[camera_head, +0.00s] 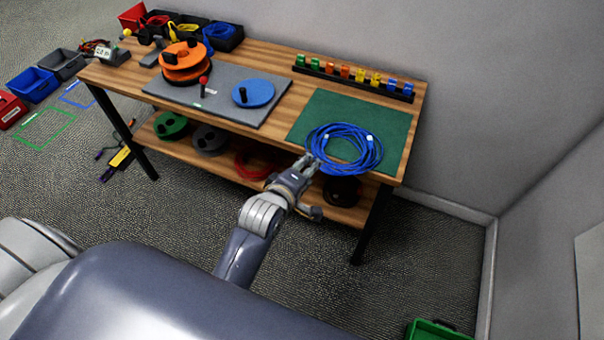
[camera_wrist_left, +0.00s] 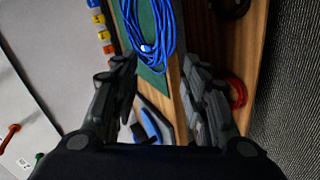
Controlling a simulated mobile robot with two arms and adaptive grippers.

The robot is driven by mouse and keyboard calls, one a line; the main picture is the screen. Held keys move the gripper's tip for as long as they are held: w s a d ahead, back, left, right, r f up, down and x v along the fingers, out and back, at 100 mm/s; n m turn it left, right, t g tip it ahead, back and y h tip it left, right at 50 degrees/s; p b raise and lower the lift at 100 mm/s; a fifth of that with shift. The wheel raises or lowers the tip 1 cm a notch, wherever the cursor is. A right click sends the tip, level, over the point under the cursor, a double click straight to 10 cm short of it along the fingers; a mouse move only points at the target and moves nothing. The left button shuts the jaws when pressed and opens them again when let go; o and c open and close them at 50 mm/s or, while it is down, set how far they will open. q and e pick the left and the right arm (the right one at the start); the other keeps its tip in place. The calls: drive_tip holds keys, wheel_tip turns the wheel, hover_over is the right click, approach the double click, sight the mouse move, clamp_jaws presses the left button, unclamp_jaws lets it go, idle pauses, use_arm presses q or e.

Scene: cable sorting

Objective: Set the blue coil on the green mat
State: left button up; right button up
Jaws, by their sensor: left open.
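The blue coil (camera_head: 371,154) is a loose bundle of blue cable with small pale bands. It lies on the front part of the green mat (camera_head: 330,106), at the right end of the table. In the left wrist view the coil (camera_wrist_left: 166,28) lies beyond my fingertips, with part of the mat (camera_wrist_left: 152,82) beside it. My left gripper (camera_head: 309,165) is at the table's front edge, by the coil's near left side. Its jaws (camera_wrist_left: 160,68) are apart with nothing held between them; I cannot tell whether a finger touches the coil. My right gripper is not in view.
A rack of coloured clips (camera_head: 355,78) stands behind the mat. A grey board (camera_head: 215,108) with a blue disc (camera_head: 253,93) and an orange spool (camera_head: 183,62) is to the left. Black bins (camera_head: 222,38) stand at the back left. Spools lie on the lower shelf (camera_head: 228,163).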

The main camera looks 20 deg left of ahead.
use_arm(q)
drive_tip(key=shift+v, duration=1.3)
